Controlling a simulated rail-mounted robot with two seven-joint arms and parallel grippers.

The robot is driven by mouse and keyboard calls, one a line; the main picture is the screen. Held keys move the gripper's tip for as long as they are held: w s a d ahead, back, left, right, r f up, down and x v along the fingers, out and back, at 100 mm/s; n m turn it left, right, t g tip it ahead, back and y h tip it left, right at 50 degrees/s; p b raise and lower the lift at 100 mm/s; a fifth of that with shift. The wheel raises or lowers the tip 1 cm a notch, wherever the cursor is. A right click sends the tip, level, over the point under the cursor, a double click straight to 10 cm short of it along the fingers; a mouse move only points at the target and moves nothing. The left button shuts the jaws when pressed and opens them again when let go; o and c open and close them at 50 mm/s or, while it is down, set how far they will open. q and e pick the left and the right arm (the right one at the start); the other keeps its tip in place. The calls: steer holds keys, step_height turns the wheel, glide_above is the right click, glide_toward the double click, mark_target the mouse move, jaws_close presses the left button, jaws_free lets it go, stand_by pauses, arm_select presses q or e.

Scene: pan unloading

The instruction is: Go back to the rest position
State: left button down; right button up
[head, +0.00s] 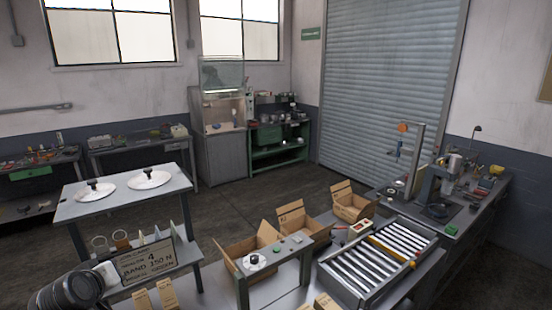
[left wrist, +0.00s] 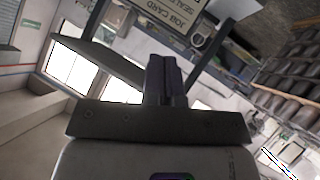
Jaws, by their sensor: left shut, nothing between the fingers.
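My left gripper (left wrist: 164,80) shows in the left wrist view. Its two dark fingers are together, with nothing visible between them. It points toward the upper part of that picture, where a dark-framed job card (left wrist: 168,18) appears upside down. I cannot make out either gripper in the head view, and my right gripper is in neither view. Two white round discs with black knobs, one on the left (head: 94,191) and one on the right (head: 149,179), lie apart on the light table (head: 122,206).
Open cardboard boxes (head: 302,224) stand in the middle. A roller conveyor (head: 377,262) is at the right, beside a cluttered bench (head: 458,222). Bare floor (head: 232,208) lies behind the boxes.

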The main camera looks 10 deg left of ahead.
arm_select(q)
steer(key=s+d+m+t+h+p, duration=0.1)
steer(key=s+d+m, duration=0.15)
steer(key=d, duration=0.35)
steer(key=s+d+m+p, duration=0.1)
steer(key=s+d+m, duration=0.15)
steer(key=d, duration=0.35)
steer(key=s+d+f+m+g+h+p, duration=0.1)
steer(key=s+d+f+m+h+p, duration=0.15)
steer(key=s+d+f+m, duration=0.4)
steer(key=s+d+f+g+p, duration=0.1)
steer(key=s+d+f+g, duration=0.2)
steer(key=s+f, duration=0.5)
steer(key=s+d+f+g+h, duration=0.1)
steer(key=s+d+f+g, duration=0.3)
steer(key=s+f, duration=0.4)
steer(key=s, duration=0.5)
steer(key=shift+s+d+f+p, duration=0.15)
steer(key=shift+s+f+p, duration=0.2)
steer(key=shift+s, duration=0.05)
